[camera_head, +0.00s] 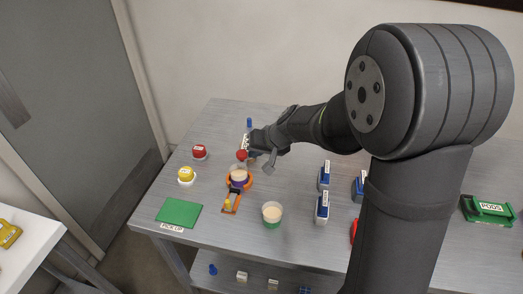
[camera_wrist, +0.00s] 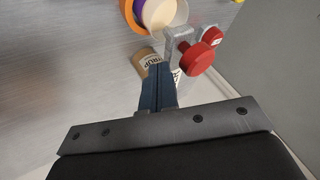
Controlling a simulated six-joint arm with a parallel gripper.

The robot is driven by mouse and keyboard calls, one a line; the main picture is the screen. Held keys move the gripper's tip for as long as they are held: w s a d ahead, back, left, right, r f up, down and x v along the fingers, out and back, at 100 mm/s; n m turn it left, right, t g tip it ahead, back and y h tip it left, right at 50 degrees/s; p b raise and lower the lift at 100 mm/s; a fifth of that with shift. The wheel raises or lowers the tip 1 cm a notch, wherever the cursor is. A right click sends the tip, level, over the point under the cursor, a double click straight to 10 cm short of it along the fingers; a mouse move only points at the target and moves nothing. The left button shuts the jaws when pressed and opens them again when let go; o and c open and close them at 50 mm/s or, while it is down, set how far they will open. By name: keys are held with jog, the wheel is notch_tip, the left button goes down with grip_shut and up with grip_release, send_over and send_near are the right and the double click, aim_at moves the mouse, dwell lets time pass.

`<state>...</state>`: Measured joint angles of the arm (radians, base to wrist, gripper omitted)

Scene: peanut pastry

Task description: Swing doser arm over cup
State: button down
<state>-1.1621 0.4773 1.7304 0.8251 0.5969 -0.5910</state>
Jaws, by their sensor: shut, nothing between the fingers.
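The doser arm is a grey bar (camera_wrist: 178,42) with a round red knob (camera_wrist: 197,58) on its end; the knob also shows in the head view (camera_head: 241,155). A cup with pale contents (camera_head: 238,176) stands in a purple and orange holder, just in front of the knob. In the wrist view the cup (camera_wrist: 163,12) is at the top edge, partly cut off, and the bar's end lies close to its rim. My gripper (camera_wrist: 158,72) is shut and empty, its blue fingertips left of the knob and apart from it in the picture. A brown syrup-labelled container (camera_wrist: 146,60) is partly behind the fingers.
A red button (camera_head: 199,152) and a yellow button (camera_head: 186,175) stand left of the cup. A green pick-up mat (camera_head: 180,212) lies front left. A second cup (camera_head: 272,214) stands front right. Blue labelled blocks (camera_head: 322,207) stand further right.

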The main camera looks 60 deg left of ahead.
jog(key=shift+s+a, duration=0.2)
jog(key=shift+s, duration=0.5)
jog(key=w+d+f+v, duration=0.1)
jog(key=d+v, duration=0.1)
jog(key=v, duration=1)
jog(key=shift+f, duration=0.25)
jog(key=s+a+r+x, duration=0.1)
jog(key=a+x, duration=0.1)
jog(key=x, duration=1)
jog(key=shift+r, duration=0.25)
